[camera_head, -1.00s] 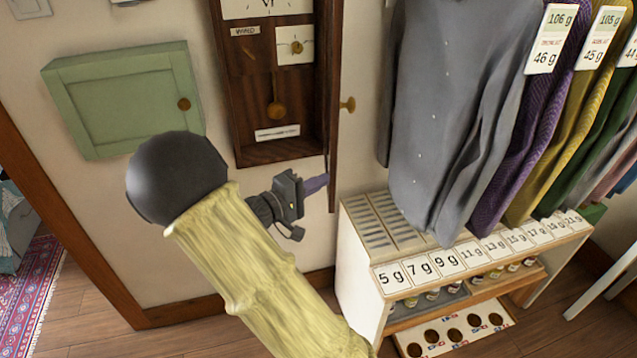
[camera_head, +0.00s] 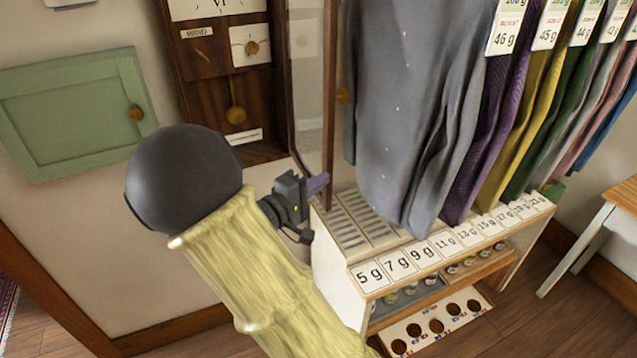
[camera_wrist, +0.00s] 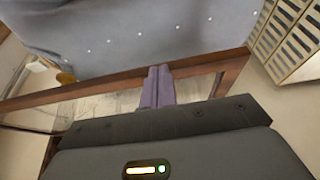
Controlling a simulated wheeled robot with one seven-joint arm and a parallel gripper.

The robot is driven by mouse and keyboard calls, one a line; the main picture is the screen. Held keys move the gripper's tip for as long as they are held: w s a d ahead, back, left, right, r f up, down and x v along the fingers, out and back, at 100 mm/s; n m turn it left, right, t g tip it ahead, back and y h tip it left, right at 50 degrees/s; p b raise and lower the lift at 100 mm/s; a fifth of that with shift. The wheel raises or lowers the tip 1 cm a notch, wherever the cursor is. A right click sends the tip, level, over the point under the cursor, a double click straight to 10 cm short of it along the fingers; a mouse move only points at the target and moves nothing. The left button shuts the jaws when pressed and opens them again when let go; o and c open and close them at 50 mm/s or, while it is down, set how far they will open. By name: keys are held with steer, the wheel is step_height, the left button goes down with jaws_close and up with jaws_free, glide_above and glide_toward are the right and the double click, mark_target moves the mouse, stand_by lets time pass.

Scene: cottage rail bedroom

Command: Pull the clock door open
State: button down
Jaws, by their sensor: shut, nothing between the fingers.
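The wall clock (camera_head: 188,95) has a dark wooden case with a pendulum and hangs in the upper middle of the head view. Its glazed door (camera_head: 328,110) stands ajar, swung out from the case on the right side. The door's brass knob (camera_head: 343,96) is on the side facing the grey shirt. My gripper (camera_head: 318,183) is at the lower part of the door frame, fingers together and empty. In the wrist view the purple fingers (camera_wrist: 158,86) lie against or very near the wooden door frame (camera_wrist: 205,68); contact is not certain.
A green wall cabinet (camera_head: 75,115) is at left. A grey shirt (camera_head: 410,110) hangs close beyond the door, with more garments to its right. A white shelf unit (camera_head: 340,270) with weight labels stands below them. Floor is open at lower right.

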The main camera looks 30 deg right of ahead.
steer(key=s+b+v, duration=0.1)
steer(key=v, duration=1.2)
steer(key=shift+s+d+b, duration=0.35)
steer(key=shift+s, duration=0.15)
